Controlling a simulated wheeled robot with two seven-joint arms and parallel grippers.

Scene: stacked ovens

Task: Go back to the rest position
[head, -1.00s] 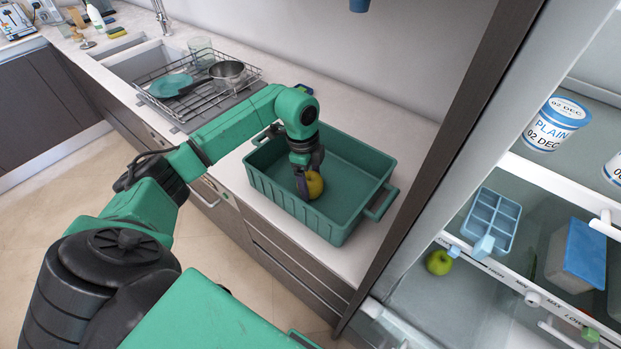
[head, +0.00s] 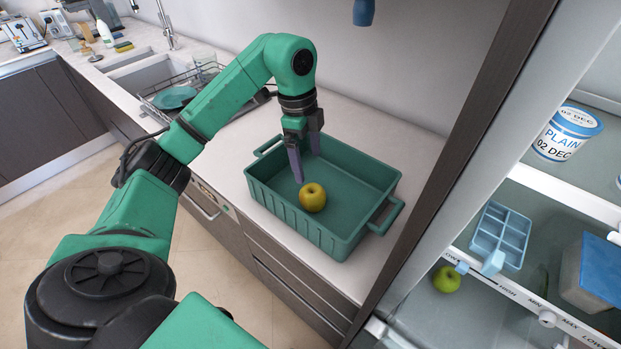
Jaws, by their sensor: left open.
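My left gripper (head: 306,164) is open and empty, pointing down above the green bin on the counter. The green bin (head: 345,237) has a handle at each end. A yellow apple (head: 313,197) lies in the bin, just below and in front of the fingers, apart from them as far as I can tell. My left arm reaches in from the lower left and is bent high over the counter. My right gripper is not in view.
An open fridge on the right holds a green apple (head: 446,279), a blue ice tray (head: 500,236) and a yogurt tub (head: 567,133). A dark side panel (head: 455,135) stands between bin and fridge. A dish rack (head: 160,105) and sink (head: 140,68) lie behind my arm.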

